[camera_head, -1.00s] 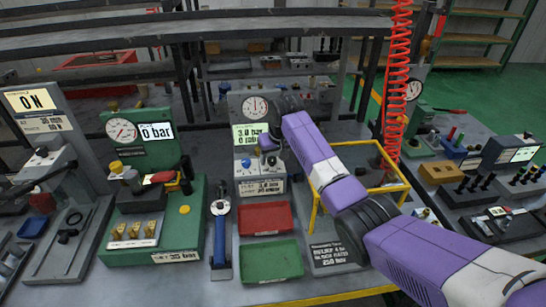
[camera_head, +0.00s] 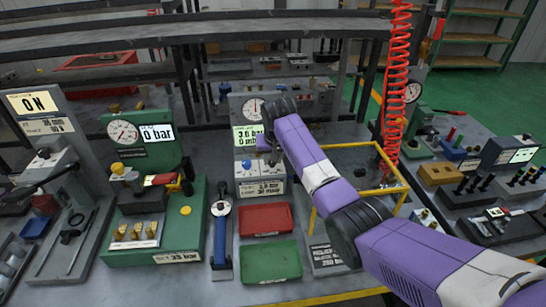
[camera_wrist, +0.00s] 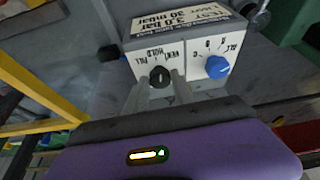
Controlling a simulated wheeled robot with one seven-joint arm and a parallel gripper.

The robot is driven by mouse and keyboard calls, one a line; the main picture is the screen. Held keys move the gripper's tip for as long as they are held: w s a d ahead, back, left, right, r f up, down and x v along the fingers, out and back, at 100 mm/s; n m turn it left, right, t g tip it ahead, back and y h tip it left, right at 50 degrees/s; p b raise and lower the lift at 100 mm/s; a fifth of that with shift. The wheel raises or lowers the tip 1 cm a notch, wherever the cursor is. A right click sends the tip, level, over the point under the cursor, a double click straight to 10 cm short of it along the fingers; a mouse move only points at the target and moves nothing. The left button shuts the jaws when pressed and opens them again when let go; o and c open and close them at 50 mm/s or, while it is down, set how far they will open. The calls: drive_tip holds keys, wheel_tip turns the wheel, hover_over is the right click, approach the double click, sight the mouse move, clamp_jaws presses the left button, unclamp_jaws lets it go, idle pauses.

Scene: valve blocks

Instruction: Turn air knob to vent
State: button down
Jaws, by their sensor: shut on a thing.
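The black air knob (camera_wrist: 159,76) is on the pale front panel of a grey test box (camera_wrist: 190,40), among small HOLD, VENT and FILL labels. It carries a pale mark, but I cannot tell which label that points to. My gripper (camera_wrist: 160,88) is shut on the knob, one finger on each side. In the head view my gripper (camera_head: 268,146) is at the right part of the box (camera_head: 262,187) and hides the black knob. A blue knob (camera_wrist: 217,67) sits beside it on the same panel, apart from the fingers.
A round gauge (camera_head: 253,108) and a display (camera_head: 246,136) stand behind the box. A red tray (camera_head: 265,219) and a green tray (camera_head: 270,262) lie in front. A yellow frame (camera_head: 385,190) is to the right, close under my arm. A blue-handled tool (camera_head: 221,240) lies left.

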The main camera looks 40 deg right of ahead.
drive_tip(key=m+h, duration=0.1)
drive_tip(key=m, duration=0.2)
drive_tip(key=shift+w+a+g, duration=0.15)
drive_tip(key=shift+g, duration=0.25)
drive_tip(key=shift+w+m+g+h+b, duration=0.1)
drive_tip(key=shift+m+g+h+b, duration=0.45)
drive_tip(key=shift+m, duration=1.35)
drive_tip(key=c, duration=1.1)
unclamp_jaws()
drive_tip(key=shift+o, duration=0.2)
drive_tip(key=shift+y, duration=0.25)
drive_tip(key=b+v, duration=0.1)
drive_tip(key=v, duration=0.6)
drive_tip(key=shift+a+r, duration=0.2)
drive_tip(key=shift+r, duration=0.15)
